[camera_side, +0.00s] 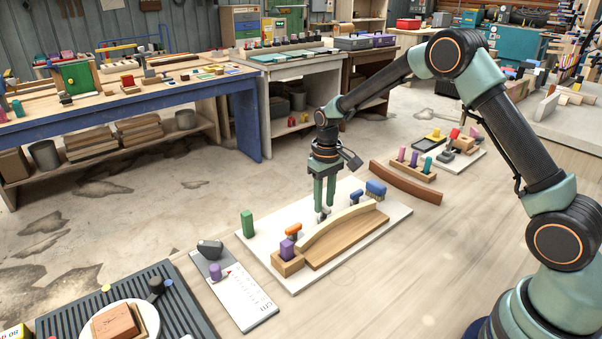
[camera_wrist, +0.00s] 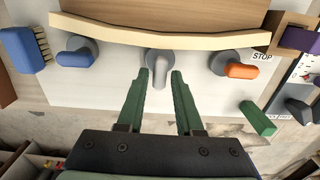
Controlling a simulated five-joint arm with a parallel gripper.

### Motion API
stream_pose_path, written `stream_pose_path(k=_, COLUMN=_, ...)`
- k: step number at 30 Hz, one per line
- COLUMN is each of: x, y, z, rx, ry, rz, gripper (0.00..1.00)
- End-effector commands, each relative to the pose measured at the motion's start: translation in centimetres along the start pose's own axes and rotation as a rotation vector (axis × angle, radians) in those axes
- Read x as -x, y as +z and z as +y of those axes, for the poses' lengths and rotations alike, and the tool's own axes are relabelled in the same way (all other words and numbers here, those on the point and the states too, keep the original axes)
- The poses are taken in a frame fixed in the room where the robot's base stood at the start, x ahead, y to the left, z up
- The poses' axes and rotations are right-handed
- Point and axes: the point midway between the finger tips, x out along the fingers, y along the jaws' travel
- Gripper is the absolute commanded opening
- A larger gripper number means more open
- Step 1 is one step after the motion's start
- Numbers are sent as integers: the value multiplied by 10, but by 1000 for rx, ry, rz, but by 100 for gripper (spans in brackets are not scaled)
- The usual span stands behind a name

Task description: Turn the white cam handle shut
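The white cam handle (camera_wrist: 158,69) sits at the middle of the curved pale strip (camera_wrist: 160,36) in the wrist view. It sticks out from its grey cam, away from the strip and toward my gripper. My gripper (camera_wrist: 160,77) is open, its two green fingertips on either side of the handle with small gaps. In the side view my gripper (camera_side: 324,207) points down at the strip's far side and hides most of this cam. A blue cam handle (camera_wrist: 74,57) and an orange cam handle (camera_wrist: 241,71) stand to either side, turned more sideways.
The white board (camera_side: 270,277) carries the strip and a wooden form (camera_side: 345,240). A blue brush (camera_side: 376,188), a green block (camera_side: 248,224) and a purple peg (camera_side: 287,248) stand close around. A curved brown piece (camera_side: 405,183) lies behind.

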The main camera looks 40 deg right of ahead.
Motion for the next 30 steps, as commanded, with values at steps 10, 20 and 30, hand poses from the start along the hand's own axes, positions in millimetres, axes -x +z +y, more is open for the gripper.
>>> stream_pose_path(k=10, x=20, y=-1, z=0, rx=0, ry=0, rz=3, gripper=35)
stream_pose_path(k=20, x=86, y=-1, z=0, rx=0, ry=0, rz=5, gripper=35)
stream_pose_path(k=30, x=120, y=0, z=0, rx=0, ry=0, rz=0, gripper=35)
